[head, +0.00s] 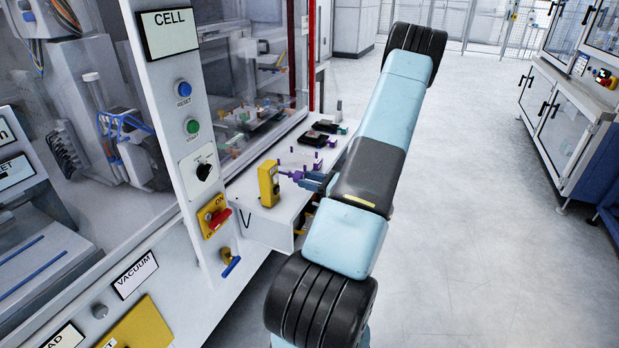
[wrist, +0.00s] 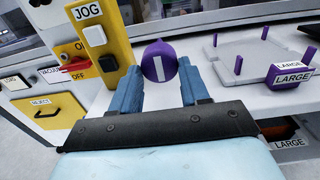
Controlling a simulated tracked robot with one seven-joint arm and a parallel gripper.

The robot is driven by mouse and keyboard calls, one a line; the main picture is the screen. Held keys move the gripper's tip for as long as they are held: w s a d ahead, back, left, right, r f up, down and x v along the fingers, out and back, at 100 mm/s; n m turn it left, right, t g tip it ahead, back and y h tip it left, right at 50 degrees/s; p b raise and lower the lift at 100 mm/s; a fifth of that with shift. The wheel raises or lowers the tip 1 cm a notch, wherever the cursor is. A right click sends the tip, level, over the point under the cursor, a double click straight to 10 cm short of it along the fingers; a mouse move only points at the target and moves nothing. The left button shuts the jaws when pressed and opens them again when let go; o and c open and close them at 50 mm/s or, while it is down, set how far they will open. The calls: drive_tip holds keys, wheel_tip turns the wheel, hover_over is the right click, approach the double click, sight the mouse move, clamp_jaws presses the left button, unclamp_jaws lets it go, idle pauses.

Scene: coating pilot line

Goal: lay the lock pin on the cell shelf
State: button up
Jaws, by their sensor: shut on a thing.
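The lock pin (wrist: 160,62), a purple round-ended piece with a white bar on its face, sits between the two blue fingers of my gripper (wrist: 160,88). My gripper (head: 297,177) is shut on it. The white cell shelf (head: 287,210) runs along the front of the cell. My gripper is over its near end, just right of the yellow jog box (head: 268,184). The shelf also shows in the wrist view (wrist: 240,100). I cannot tell whether the pin touches it.
The yellow jog box (wrist: 100,40) stands close left of the fingers. A grey plate (wrist: 250,58) with upright purple pegs and a purple block labelled LARGE (wrist: 288,75) are to the right. Dark parts (head: 318,136) lie farther along the shelf. The floor at right is clear.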

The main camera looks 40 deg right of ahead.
drive_tip(key=shift+f, duration=2.1)
drive_tip(key=o, duration=1.2)
drive_tip(key=shift+s, duration=0.1)
drive_tip(key=shift+o, duration=0.2)
drive_tip(key=v, duration=0.7)
